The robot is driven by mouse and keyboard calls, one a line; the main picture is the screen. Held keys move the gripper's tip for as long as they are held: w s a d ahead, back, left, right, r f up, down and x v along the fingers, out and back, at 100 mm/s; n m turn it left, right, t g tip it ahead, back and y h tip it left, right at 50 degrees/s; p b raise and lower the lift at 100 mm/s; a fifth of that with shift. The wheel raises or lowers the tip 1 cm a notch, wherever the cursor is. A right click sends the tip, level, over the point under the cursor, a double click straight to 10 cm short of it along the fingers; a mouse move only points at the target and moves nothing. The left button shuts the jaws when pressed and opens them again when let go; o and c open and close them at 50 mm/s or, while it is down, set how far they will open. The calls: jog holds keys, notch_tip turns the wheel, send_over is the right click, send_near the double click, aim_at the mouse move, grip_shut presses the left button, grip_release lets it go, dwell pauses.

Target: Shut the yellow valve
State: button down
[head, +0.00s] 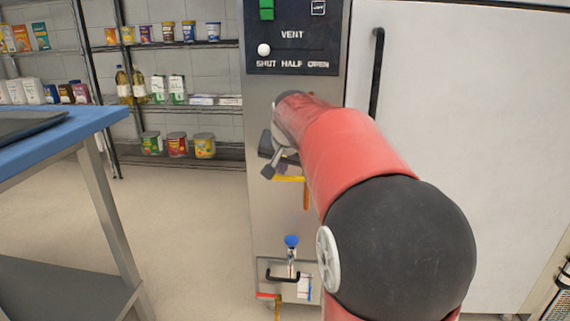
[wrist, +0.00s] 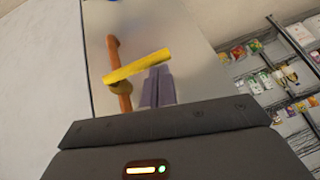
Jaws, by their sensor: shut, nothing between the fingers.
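The yellow valve handle (head: 289,179) is on the front of the steel oven cabinet, partly hidden by my arm in the head view. In the wrist view the yellow handle (wrist: 135,68) lies crosswise over an orange-brown pipe (wrist: 123,98). The pipe (head: 306,194) runs upright in the head view. My gripper (head: 268,167) is shut and empty, just above and left of the handle's left end. In the wrist view my gripper's fingers (wrist: 158,74) sit close beside one end of the handle. I cannot tell if they touch it.
A vent panel (head: 291,55) with a white slider knob is above. Lower down are a blue-knobbed tap (head: 291,242) and a black handle (head: 283,275). A blue-topped table (head: 70,127) stands left, and stocked shelves (head: 190,105) stand behind. Floor between table and cabinet is clear.

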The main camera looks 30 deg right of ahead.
jog(key=shift+r, duration=0.1)
jog(key=r+p, duration=0.5)
jog(key=r, duration=0.1)
jog(key=shift+w+d+p, duration=0.2)
jog(key=shift+w+p, duration=0.1)
jog(key=shift+p, duration=0.1)
jog(key=w+a+v, duration=0.1)
jog(key=v, duration=0.8)
jog(key=s+a+f+n, duration=0.2)
jog(key=s+a+f, duration=0.2)
jog(key=s+f, duration=0.2)
jog(key=s+a+f+n+y, duration=0.1)
jog(key=s+a+f+n, duration=0.2)
jog(key=s, duration=0.7)
jog(key=s+a+f+n+g+y, duration=0.1)
jog(key=s+a+f+n, duration=0.1)
jog(key=s+a+f, duration=0.4)
notch_tip(320, 180, down, 4)
jog(key=s, duration=0.2)
jog(key=shift+s+a+n, duration=0.3)
jog(key=shift+s+a, duration=0.05)
jog(key=shift+a, duration=0.05)
